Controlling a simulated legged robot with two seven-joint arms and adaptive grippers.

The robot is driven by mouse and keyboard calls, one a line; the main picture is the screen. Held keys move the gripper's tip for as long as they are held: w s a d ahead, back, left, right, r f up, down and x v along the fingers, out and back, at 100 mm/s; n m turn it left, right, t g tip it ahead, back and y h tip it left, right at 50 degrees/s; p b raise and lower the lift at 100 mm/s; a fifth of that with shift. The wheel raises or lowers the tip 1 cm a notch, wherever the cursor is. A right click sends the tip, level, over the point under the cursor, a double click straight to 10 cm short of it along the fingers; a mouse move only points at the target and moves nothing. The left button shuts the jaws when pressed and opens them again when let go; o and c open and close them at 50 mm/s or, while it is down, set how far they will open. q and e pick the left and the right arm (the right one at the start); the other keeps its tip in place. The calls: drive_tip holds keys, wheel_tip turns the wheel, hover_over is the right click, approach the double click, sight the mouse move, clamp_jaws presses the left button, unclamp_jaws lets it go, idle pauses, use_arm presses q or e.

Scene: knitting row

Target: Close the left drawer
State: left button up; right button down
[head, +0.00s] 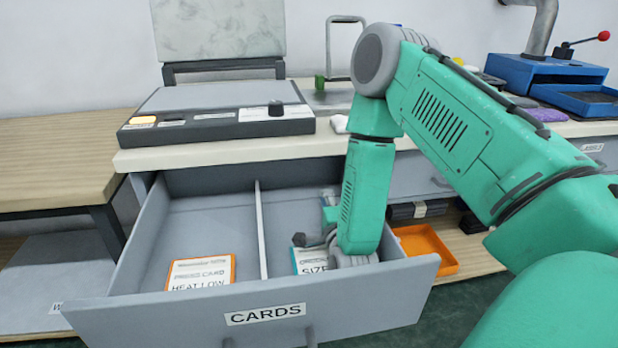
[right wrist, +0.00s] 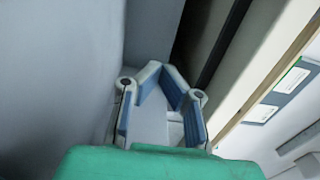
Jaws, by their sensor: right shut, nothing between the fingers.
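The left drawer, labelled CARDS (head: 265,314), is grey and stands pulled well out from under the counter. A thin divider splits it into two compartments. An orange-edged card (head: 201,272) lies in the left compartment. A teal-edged card reading SIZE (head: 309,262) lies in the right compartment, partly hidden by my right arm. My right gripper (head: 312,239) is low over the right compartment, behind the drawer front, mostly hidden by its own wrist. In the right wrist view its fingers (right wrist: 154,70) are shut and empty, beside a grey wall. Whether they touch it cannot be told. My left gripper is out of view.
A grey control panel (head: 217,112) sits on the counter above the drawer. An orange tray (head: 426,248) lies on the lower shelf to the right. Another drawer front, at the far right (head: 596,150), looks shut. A blue press (head: 545,72) stands at the back right.

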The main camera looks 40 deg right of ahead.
drive_tip(key=b, duration=0.2)
approach(315, 167)
drive_tip(key=shift+w+d+f, duration=0.15)
drive_tip(key=shift+w+d, duration=0.85)
drive_tip(key=shift+d, duration=0.05)
drive_tip(key=w, duration=0.2)
drive_tip(key=w+b, duration=0.1)
drive_tip(key=w, duration=0.1)
drive_tip(key=shift+w+d+r, duration=0.15)
drive_tip(key=shift+d+r, duration=0.25)
drive_tip(key=shift+w+d, duration=0.2)
drive_tip(key=shift+w+d+f, duration=0.1)
drive_tip(key=shift+d, duration=0.2)
drive_tip(key=shift+d+f, duration=0.15)
drive_tip(key=shift+d, duration=0.3)
drive_tip(key=shift+a, duration=0.15)
drive_tip(key=b+x, duration=0.2)
drive_tip(key=x, duration=0.6)
drive_tip(key=shift+w+b, duration=0.3)
drive_tip(key=shift+w, duration=0.1)
drive_tip(key=shift+d, duration=0.3)
drive_tip(key=shift+a, duration=0.35)
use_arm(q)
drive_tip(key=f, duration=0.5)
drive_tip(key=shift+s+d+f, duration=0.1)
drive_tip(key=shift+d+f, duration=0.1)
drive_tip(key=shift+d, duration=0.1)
